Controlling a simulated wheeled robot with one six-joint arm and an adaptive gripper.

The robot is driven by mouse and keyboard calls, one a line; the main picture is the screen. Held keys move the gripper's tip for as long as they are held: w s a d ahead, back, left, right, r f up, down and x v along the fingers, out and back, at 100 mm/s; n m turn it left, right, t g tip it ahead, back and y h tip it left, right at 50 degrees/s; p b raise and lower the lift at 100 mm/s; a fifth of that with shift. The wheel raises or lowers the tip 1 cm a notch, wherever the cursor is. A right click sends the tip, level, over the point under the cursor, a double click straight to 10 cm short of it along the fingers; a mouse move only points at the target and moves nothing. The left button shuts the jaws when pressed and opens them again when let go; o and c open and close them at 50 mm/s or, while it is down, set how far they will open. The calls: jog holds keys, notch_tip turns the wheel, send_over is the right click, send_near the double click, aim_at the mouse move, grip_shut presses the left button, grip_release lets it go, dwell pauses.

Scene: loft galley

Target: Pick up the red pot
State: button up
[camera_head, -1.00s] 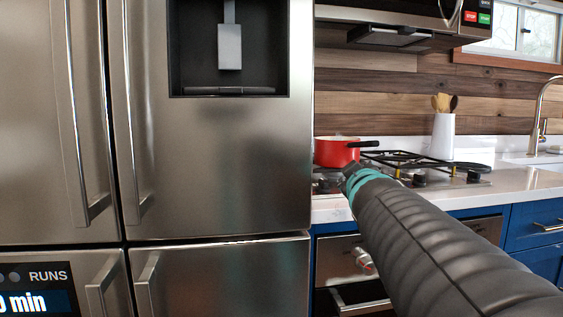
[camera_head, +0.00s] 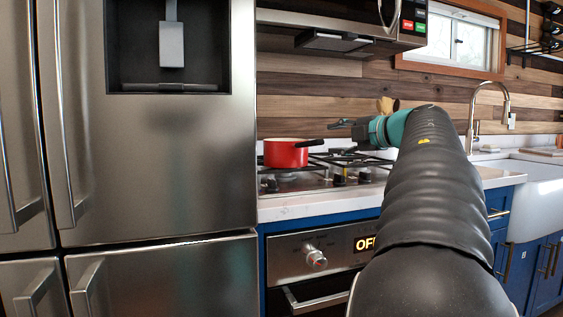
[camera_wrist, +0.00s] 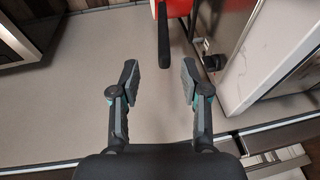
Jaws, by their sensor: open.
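The red pot (camera_head: 286,153) sits on the stove at the left end of the counter, close to the fridge. Its black handle (camera_head: 309,143) points right, toward my gripper. My gripper (camera_head: 342,124) is right of the pot and appears near the handle's height, partly hidden by my arm. In the wrist view my gripper (camera_wrist: 160,76) is open and empty. The black handle (camera_wrist: 164,38) shows ahead, lined up between the two fingers but beyond their tips. Part of the red pot (camera_wrist: 178,7) shows at the top edge of that view.
The tall steel fridge (camera_head: 165,165) stands directly left of the stove. A microwave (camera_head: 345,22) hangs above it. Black burner grates (camera_head: 345,160) lie right of the pot. Wooden utensils (camera_head: 387,104) stand behind my wrist. A sink (camera_head: 535,185) is at the right.

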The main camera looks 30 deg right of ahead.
aim_at(323, 140)
jog(key=w, duration=0.5)
jog(key=shift+w+a+f, duration=0.1)
jog(key=shift+f, duration=0.3)
jog(key=shift+w+f, duration=0.25)
jog(key=shift+w, duration=0.65)
jog(key=shift+w+f, duration=0.2)
jog(key=shift+w, duration=0.75)
jog(key=shift+w+f, duration=0.25)
jog(key=shift+w, duration=0.65)
grip_shut()
jog(key=shift+r, duration=0.1)
